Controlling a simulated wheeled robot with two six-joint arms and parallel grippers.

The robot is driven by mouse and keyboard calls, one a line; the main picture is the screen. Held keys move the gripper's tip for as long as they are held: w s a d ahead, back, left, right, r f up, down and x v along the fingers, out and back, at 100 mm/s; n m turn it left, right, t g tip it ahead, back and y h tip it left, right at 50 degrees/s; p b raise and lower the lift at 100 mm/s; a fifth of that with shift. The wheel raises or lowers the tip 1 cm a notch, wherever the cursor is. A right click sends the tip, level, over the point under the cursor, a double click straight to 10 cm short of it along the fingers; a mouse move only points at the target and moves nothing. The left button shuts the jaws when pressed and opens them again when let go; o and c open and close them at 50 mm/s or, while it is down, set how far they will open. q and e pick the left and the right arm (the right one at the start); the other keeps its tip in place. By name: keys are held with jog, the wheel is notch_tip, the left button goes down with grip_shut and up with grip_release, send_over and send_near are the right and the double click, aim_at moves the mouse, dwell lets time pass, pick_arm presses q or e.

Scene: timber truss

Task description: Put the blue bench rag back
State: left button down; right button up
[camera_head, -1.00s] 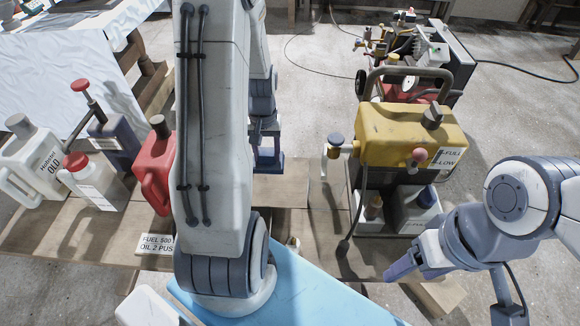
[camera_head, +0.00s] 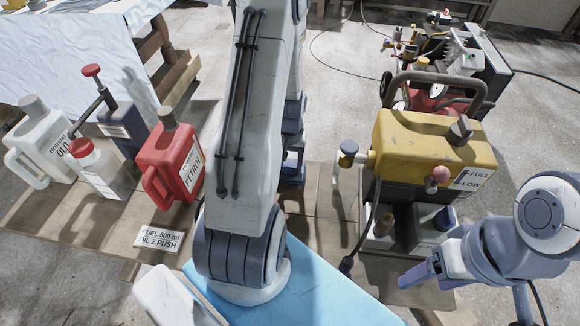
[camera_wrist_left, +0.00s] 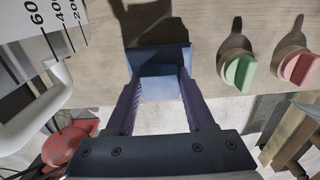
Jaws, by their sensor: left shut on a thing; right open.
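My left gripper (camera_wrist_left: 160,100) is shut on a blue block-like thing (camera_wrist_left: 160,68), with a dark upper face and a paler face between the fingers. I take it for the blue bench rag, but its folds do not show. In the head view a bit of blue (camera_head: 293,166) shows at the end of my left arm, over the plank bench (camera_head: 320,190); the arm covers much of it. In the wrist view it is over or on the bench top, and I cannot tell whether it touches. My right gripper (camera_head: 420,274) is open and empty, low at the right.
A red petrol can (camera_head: 172,162), a white jug (camera_head: 42,150) and a dark pump bottle (camera_head: 122,128) stand at left. A yellow tank (camera_head: 425,140) stands at right. Green (camera_wrist_left: 240,72) and red (camera_wrist_left: 299,67) knobs and a graduated container (camera_wrist_left: 40,30) flank my left gripper.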

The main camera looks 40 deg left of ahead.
aim_at(290, 165)
pick_arm(q)
jog(key=shift+f, duration=0.3)
jog(key=shift+f, duration=0.1)
jog(key=shift+f, duration=0.15)
jog(key=shift+c, duration=1.3)
grip_release()
jog(key=shift+r, duration=0.2)
notch_tip(290, 165, up, 12)
jog(key=p, duration=0.2)
